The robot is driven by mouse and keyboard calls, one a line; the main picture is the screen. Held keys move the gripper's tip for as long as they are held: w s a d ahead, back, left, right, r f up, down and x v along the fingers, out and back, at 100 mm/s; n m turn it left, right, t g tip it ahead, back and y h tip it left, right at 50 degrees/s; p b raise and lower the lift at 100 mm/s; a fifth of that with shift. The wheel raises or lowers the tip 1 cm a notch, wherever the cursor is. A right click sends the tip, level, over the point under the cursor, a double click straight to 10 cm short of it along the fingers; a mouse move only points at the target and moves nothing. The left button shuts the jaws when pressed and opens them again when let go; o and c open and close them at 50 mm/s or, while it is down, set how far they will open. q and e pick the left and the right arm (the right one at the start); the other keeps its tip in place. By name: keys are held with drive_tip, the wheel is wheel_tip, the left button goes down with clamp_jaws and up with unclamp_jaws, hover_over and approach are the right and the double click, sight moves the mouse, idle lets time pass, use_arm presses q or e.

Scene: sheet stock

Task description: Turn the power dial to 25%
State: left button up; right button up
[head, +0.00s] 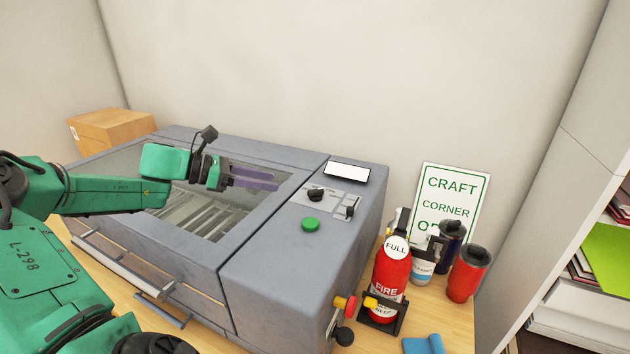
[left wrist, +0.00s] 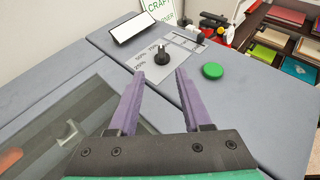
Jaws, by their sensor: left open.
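The power dial (head: 316,195) is a small black knob on a light grey panel on the top right of the grey machine (head: 285,275). In the left wrist view the dial (left wrist: 162,57) stands just beyond my fingertips, roughly between them, with printed marks 25%, 50% and 75% around its left side. Its exact setting is too small to tell. My left gripper (head: 262,181) is open and empty, its purple fingers pointing right over the machine's glass lid, left of the dial and apart from it. The fingers also show in the left wrist view (left wrist: 160,76). My right gripper is not in view.
A green button (head: 311,224) is in front of the dial, and a small black switch (head: 350,211) is to its right. A white-faced display (head: 347,171) lies behind it. A fire extinguisher (head: 390,280) and red tumbler (head: 468,273) stand right of the machine.

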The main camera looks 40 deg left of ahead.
sight(310, 190)
use_arm(q)
drive_tip(key=w+d+p, duration=0.2)
drive_tip(key=shift+w+d+f, duration=0.2)
drive_tip(key=shift+d, duration=0.2)
drive_tip(key=p+x, duration=0.1)
drive_tip(key=x, duration=0.2)
drive_tip(key=shift+a+p, duration=0.1)
drive_tip(key=shift+p, duration=0.25)
drive_tip(key=w+f, duration=0.1)
drive_tip(key=w+f+p, duration=0.1)
drive_tip(key=w, duration=0.1)
drive_tip(key=w+d+f+p, duration=0.1)
drive_tip(key=w, duration=0.1)
drive_tip(key=shift+d, duration=0.15)
drive_tip(key=shift+s+d+r, duration=0.1)
drive_tip(key=shift+s+d, duration=0.05)
drive_tip(key=shift+s, duration=0.1)
drive_tip(key=shift+c, duration=0.9)
drive_tip(key=c, duration=0.5)
clamp_jaws()
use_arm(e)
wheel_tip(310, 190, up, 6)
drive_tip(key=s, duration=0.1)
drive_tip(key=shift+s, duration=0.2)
